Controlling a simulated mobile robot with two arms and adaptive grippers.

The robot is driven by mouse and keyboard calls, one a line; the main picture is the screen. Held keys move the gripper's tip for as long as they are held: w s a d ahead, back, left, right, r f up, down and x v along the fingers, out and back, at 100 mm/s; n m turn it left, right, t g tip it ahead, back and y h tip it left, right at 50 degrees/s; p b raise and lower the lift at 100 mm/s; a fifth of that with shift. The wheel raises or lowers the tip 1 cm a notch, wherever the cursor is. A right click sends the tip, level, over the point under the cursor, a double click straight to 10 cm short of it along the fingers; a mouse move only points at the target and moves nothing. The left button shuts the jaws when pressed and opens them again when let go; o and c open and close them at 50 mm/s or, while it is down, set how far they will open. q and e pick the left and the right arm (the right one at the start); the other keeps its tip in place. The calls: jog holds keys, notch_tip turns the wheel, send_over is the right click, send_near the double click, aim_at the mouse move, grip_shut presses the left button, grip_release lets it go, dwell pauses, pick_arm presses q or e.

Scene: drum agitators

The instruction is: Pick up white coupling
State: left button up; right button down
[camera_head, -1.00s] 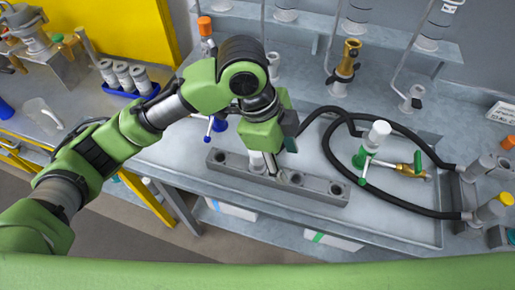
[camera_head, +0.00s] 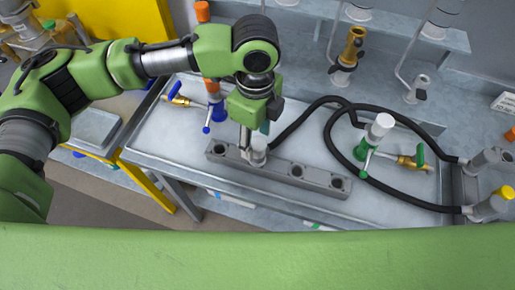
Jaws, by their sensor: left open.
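The grey block rack (camera_head: 319,180) with round holes lies along the front of the metal tray. A whitish coupling (camera_head: 259,157) stands upright near the rack's left part, its upper portion partly hidden by my gripper. My left gripper (camera_head: 254,146) points down from above at the coupling, open, with a pale finger just to the coupling's left. Whether a finger touches it I cannot tell. A separate white-topped green valve fitting (camera_head: 379,127) stands to the right on the tray. My right gripper is not in view.
Black hoses (camera_head: 330,145) loop across the tray to fittings at the right. A blue-handled valve (camera_head: 178,97) and an orange-topped blue fitting (camera_head: 213,92) stand behind and left of the gripper. A brass fitting (camera_head: 349,50) stands at the back.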

pick_arm(q)
jog(key=shift+s+d+f+p, duration=0.1)
jog(key=shift+f+p, duration=0.3)
jog(key=shift+f, duration=1.1)
jog(key=shift+d+f+p, duration=0.1)
jog(key=shift+f+p, duration=0.3)
jog(key=shift+f, duration=1.1)
grip_shut()
